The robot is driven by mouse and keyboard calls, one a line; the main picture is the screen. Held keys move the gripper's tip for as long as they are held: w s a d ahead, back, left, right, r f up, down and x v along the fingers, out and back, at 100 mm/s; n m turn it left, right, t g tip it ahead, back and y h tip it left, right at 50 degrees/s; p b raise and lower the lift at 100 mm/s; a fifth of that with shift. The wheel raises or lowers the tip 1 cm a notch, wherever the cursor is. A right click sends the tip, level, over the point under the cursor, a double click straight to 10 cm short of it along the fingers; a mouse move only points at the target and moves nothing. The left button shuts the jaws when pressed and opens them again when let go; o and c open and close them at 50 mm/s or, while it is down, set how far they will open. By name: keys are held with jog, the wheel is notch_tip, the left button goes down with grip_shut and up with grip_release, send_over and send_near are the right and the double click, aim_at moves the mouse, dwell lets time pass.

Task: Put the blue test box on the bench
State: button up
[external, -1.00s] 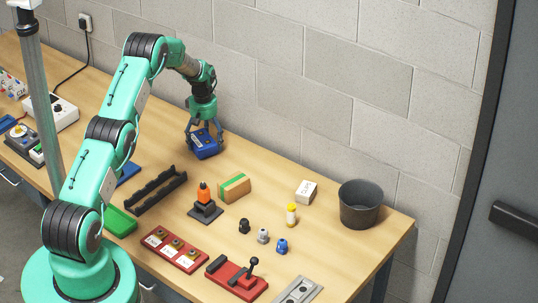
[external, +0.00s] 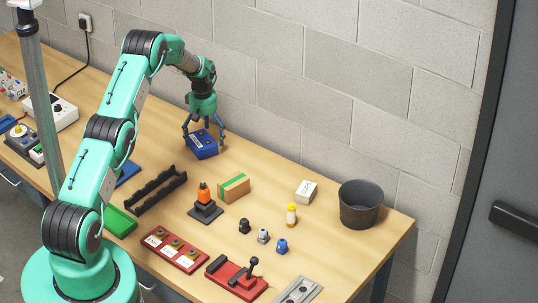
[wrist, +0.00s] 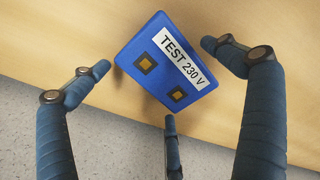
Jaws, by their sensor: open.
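The blue test box (external: 205,145) rests on the wooden bench (external: 285,178) near the wall. In the wrist view the box (wrist: 150,82) shows a white label reading "TEST 230 V" and two dark squares with brass-coloured middles. My gripper (external: 204,134) is just above the box, pointing down. In the wrist view its blue fingers are spread around the box, and visible gaps separate them from its sides. It is open and holds nothing.
A black slotted rack (external: 156,192), an orange-topped stack (external: 204,196) and a cardboard box with a green stripe (external: 233,188) stand nearer the front. A dark bin (external: 361,205) is at the right end. Bare bench lies right of the test box.

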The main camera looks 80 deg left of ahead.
aim_at(205, 138)
notch_tip(205, 138, up, 10)
jog(key=shift+r, duration=0.15)
dwell(0.4)
dwell(0.5)
dwell(0.4)
